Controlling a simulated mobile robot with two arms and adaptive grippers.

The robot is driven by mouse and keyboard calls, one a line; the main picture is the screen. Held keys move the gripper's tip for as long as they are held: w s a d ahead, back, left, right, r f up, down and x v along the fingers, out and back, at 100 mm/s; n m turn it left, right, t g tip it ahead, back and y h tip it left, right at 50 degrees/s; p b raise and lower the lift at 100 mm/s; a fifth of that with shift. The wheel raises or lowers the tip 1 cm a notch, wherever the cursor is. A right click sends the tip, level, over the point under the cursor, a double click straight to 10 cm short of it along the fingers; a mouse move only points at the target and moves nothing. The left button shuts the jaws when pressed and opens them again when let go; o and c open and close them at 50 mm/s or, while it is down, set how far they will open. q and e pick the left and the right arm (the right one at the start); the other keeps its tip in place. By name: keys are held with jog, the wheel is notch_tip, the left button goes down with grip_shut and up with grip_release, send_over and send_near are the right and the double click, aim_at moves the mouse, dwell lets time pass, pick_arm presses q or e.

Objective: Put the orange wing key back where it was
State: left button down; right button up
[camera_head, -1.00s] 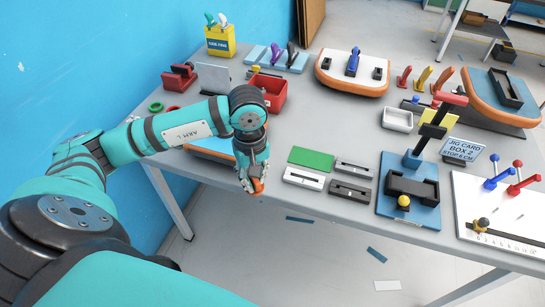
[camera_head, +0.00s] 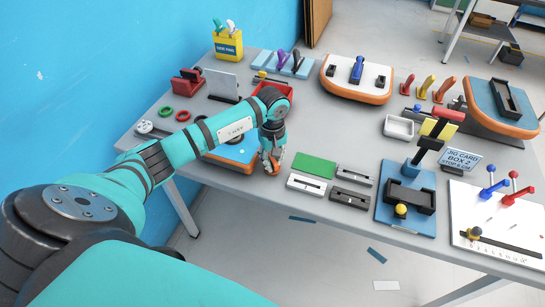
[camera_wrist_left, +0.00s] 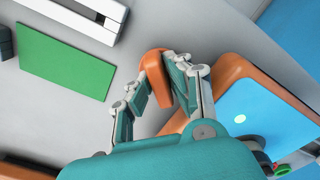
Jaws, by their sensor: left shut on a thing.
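My left gripper (camera_head: 271,164) is shut on the orange wing key (camera_wrist_left: 157,72). In the left wrist view the key sits between the two fingers, its rounded orange end sticking out past them. In the head view the gripper hides most of the key. The gripper hangs over the front part of the table, just right of an orange-edged board with a blue top (camera_head: 235,151). A green pad (camera_head: 314,168) lies a little to the right. I cannot tell how high the key is above the table. My right gripper is not in view.
A white slotted block (camera_head: 306,184) and dark slotted blocks lie near the front edge. A red bin (camera_head: 282,90) stands behind my left wrist. A blue rack (camera_head: 285,63) and a yellow box (camera_head: 229,44) hold fins at the back. A blue jig (camera_head: 407,220) stands right.

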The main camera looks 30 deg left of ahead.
pick_arm(q)
jog(key=shift+f+b, duration=0.25)
jog(key=shift+b, duration=0.05)
jog(key=c, duration=1.3)
grip_release()
jog(key=shift+r, duration=0.1)
jog(key=shift+o, duration=0.2)
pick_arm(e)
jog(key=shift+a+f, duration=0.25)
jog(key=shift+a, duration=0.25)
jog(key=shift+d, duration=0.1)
